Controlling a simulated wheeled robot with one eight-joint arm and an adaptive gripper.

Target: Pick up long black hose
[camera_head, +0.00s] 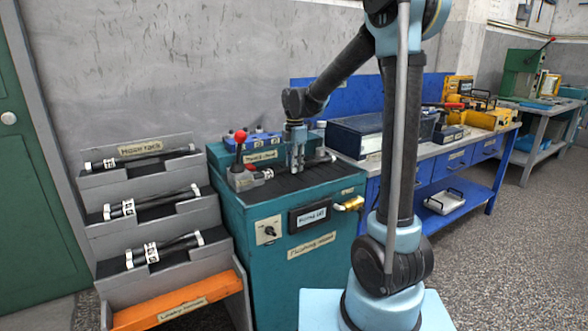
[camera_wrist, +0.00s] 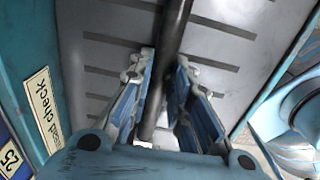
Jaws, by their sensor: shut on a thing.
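A black hose (camera_head: 318,160) with light end pieces lies along the dark top of the teal cabinet in the head view. It also shows in the wrist view as a dark rod (camera_wrist: 173,35) running between the fingers. My gripper (camera_head: 296,160) points down over the cabinet, its fingers shut around the hose's middle. In the wrist view my gripper (camera_wrist: 163,75) has one blue-grey finger on each side of the hose. The hose appears at or just above the cabinet top; I cannot tell whether it touches.
A red-knobbed lever (camera_head: 240,138) stands at the cabinet's left. A stepped hose rack (camera_head: 150,213) with several black hoses is further left. A blue workbench (camera_head: 450,157) with a clear-lidded box stands right. The wall is close behind; grey floor is open at the right.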

